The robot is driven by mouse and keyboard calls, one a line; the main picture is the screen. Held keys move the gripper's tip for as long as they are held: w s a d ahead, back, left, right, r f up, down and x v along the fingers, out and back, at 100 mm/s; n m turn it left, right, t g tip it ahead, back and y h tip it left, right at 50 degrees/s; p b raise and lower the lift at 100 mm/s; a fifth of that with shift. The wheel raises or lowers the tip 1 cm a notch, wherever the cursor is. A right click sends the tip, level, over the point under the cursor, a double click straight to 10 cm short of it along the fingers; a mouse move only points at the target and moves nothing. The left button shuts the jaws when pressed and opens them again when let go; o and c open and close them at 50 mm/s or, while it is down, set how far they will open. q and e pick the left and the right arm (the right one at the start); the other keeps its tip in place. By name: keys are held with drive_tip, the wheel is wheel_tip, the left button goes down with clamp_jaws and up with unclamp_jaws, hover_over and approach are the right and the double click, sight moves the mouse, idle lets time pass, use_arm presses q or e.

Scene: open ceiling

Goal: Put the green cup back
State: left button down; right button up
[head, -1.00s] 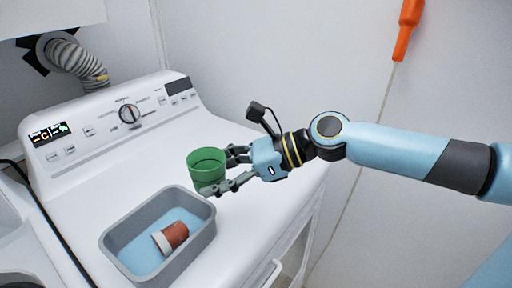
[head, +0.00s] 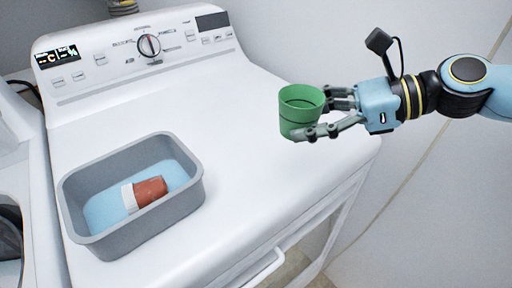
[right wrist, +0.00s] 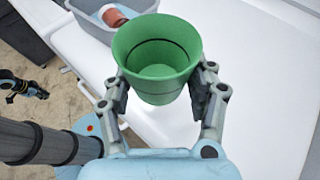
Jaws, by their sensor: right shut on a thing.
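The green cup (head: 300,110) is upright in my right gripper (head: 322,115), above the right part of the white machine's top. In the right wrist view the cup (right wrist: 157,57) is seen from above, empty, with the fingers (right wrist: 160,88) closed on its two sides. I cannot tell whether its base touches the surface. My left gripper is not in the head view; a small dark and blue part at the left of the right wrist view may be it, too small to read.
A grey bin (head: 185,202) with a blue inside stands at the left on the white machine (head: 250,190). A brown and white cup (head: 147,193) lies on its side in it. The control panel (head: 130,50) rises at the back. The top between bin and green cup is clear.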

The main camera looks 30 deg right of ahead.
drive_tip(key=b, duration=0.2)
hover_over(257, 148)
drive_tip(key=f, duration=0.6)
drive_tip(key=shift+s+f, duration=0.2)
drive_tip(key=shift+f, duration=0.2)
drive_tip(key=shift+w+f, duration=0.15)
drive_tip(key=shift+w, duration=0.05)
wheel_tip(257, 148, down, 4)
drive_tip(key=shift+f+b, duration=0.25)
drive_tip(key=shift+b, duration=0.05)
drive_tip(key=o, duration=1.2)
drive_tip(key=shift+s+d+r, duration=0.15)
drive_tip(key=shift+r, duration=0.1)
drive_tip(key=v, duration=1.1)
drive_tip(key=shift+s+d+r, duration=0.2)
drive_tip(key=shift+s+r, duration=0.05)
